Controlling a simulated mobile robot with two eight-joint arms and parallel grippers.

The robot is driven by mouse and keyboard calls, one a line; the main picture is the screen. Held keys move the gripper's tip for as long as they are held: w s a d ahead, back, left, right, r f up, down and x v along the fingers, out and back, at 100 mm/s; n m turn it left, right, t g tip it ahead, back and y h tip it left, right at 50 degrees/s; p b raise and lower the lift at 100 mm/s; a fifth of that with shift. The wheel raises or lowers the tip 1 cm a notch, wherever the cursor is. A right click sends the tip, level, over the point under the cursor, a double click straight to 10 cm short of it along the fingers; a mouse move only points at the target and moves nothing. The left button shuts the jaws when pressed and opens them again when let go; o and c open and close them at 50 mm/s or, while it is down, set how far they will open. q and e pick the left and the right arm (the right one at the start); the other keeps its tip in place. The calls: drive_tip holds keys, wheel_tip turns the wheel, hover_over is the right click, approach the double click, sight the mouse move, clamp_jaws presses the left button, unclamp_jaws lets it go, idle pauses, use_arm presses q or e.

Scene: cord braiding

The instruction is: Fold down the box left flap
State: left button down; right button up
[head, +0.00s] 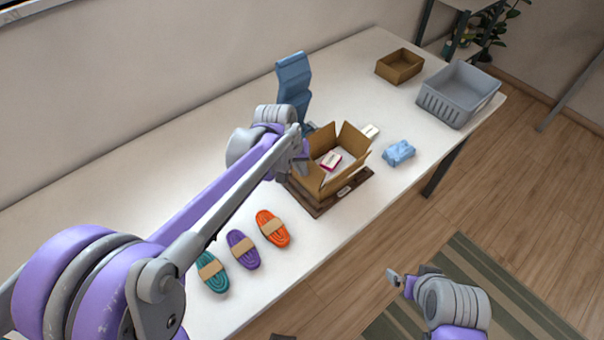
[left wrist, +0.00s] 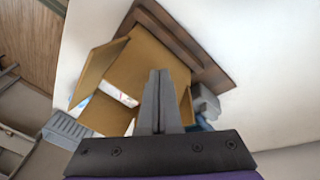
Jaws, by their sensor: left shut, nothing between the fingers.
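The open cardboard box (head: 357,172) sits on a dark brown board (head: 318,208) on the table. At least two flaps stand up, and a red and white item (head: 331,161) lies inside. My left gripper (head: 302,160) is at the box's left side in the head view, partly hiding that side and its flap. In the left wrist view its fingers (left wrist: 158,100) are shut and empty in front of a broad tan panel of the box (left wrist: 150,68); contact cannot be told. My right gripper (head: 396,279) hangs away from the table, over the floor; its jaws are too small to read.
Teal (head: 211,271), purple (head: 242,250) and orange (head: 272,229) cord bundles lie nearby. A blue stand (head: 293,85) rises behind my left wrist. A blue packet (head: 398,152), white card (head: 370,131), brown tray (head: 400,66) and grey basket (head: 448,108) are beyond the box.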

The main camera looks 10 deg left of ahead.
sight(311, 163)
use_arm(q)
drive_tip(key=shift+w+d, duration=0.55)
drive_tip(key=shift+w, duration=0.15)
drive_tip(key=shift+w+d+f, duration=0.3)
drive_tip(key=shift+w+d, duration=0.15)
drive_tip(key=shift+w, duration=0.15)
drive_tip(key=shift+f, duration=0.1)
drive_tip(key=shift+w+d+f+b, duration=0.45)
drive_tip(key=shift+w+f+b, duration=0.05)
drive_tip(key=shift+f, duration=0.05)
